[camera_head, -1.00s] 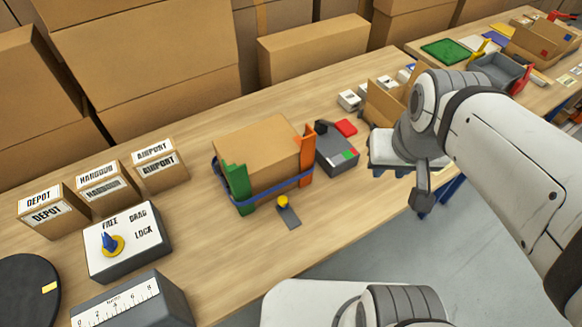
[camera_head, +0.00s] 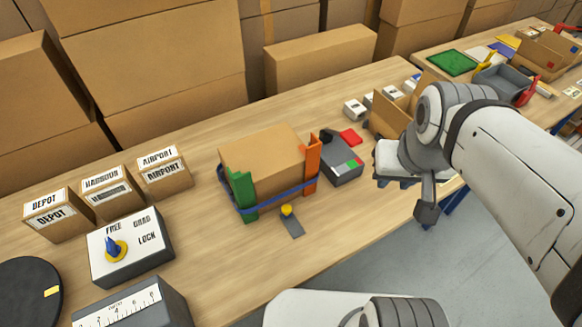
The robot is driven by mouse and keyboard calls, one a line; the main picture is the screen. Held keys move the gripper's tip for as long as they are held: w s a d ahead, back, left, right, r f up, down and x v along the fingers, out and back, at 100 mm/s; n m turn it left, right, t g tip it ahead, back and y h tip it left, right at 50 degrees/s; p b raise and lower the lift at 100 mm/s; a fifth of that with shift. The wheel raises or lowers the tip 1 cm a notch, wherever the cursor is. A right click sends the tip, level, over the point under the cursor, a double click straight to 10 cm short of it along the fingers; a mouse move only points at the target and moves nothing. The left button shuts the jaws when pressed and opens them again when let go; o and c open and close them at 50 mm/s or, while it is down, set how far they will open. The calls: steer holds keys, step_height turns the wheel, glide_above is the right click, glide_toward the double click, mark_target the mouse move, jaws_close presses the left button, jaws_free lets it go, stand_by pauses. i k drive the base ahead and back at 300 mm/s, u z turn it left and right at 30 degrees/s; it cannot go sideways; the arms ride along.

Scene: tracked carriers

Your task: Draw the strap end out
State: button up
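A cardboard box (camera_head: 262,160) stands on the wooden table between a green corner piece (camera_head: 242,196) and an orange corner piece (camera_head: 312,162). A blue strap (camera_head: 275,201) runs low around the box and the corner pieces. A yellow knob (camera_head: 287,210) on a grey strip (camera_head: 292,228) lies at the box's front, by the strap; I cannot tell whether it is joined to it. My gripper (camera_head: 396,182) is at the right, well apart from the strap, near the table's front edge. Its fingers are mostly hidden by my wrist, so its opening does not show.
A dark device (camera_head: 341,174) with red and green marks stands right of the box. A dial box (camera_head: 155,262) has its blue pointer towards FREE. Labelled cartons (camera_head: 163,175) stand at the left. An open carton (camera_head: 390,122) stands behind my gripper. Table in front of the strap is mostly clear.

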mark_target(286, 209)
steer(key=z, duration=0.3)
steer(key=k, duration=1.3)
steer(key=u, duration=0.2)
steer(key=i, duration=1)
steer(key=u, duration=0.1)
